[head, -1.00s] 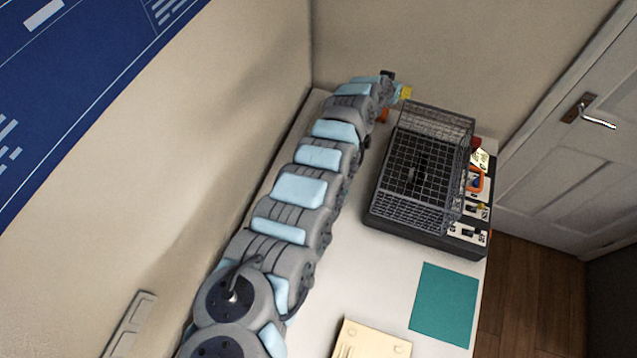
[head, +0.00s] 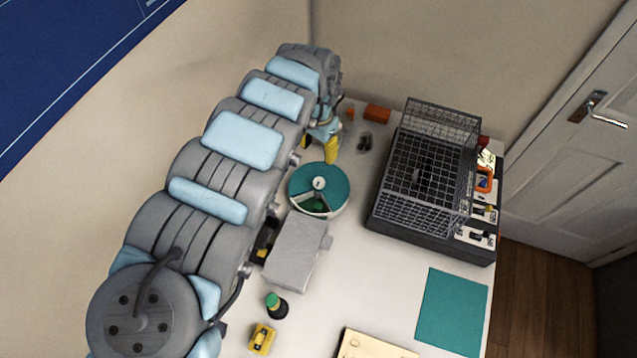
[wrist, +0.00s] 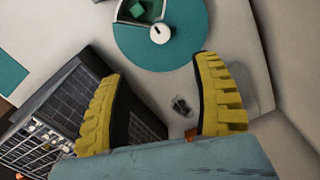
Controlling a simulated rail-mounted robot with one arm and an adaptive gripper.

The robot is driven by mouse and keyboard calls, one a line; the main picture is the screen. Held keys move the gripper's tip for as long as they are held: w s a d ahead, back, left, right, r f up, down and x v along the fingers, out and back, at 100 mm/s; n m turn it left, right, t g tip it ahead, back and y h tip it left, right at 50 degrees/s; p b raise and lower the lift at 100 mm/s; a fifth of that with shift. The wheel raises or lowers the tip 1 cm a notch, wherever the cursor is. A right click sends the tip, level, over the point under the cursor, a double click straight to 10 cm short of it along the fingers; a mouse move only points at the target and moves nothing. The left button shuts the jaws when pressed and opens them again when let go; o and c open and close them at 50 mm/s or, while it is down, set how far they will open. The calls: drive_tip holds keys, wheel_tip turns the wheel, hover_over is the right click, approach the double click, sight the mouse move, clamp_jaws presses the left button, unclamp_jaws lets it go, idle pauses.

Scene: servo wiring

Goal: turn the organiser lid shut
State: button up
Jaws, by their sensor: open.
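The organiser (head: 306,209) is a round white dish with a teal lid (head: 328,179) on the table, left of the wire cage. A wedge-shaped opening in the lid faces the front in the head view and shows something green inside. A small white knob (head: 319,183) stands at the lid's centre. In the wrist view the lid (wrist: 180,45) is at the top, with the knob (wrist: 159,34) and the opening (wrist: 138,9) holding a green block. My gripper (wrist: 158,95) has yellow ribbed fingers spread apart and empty. In the head view its yellow finger (head: 331,149) is just behind the organiser.
A wire cage (head: 428,170) on a dark base stands to the right. A grey box (head: 297,249), a green-topped bottle (head: 276,305) and a yellow part (head: 262,339) are in front. An orange block (head: 377,113) lies behind. A teal mat (head: 451,310) lies front right.

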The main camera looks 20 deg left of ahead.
sight(319, 182)
wheel_tip(319, 182, down, 17)
drive_tip(key=shift+f+b, duration=0.1)
drive_tip(key=shift+b, duration=0.8)
clamp_jaws()
idle(0.3)
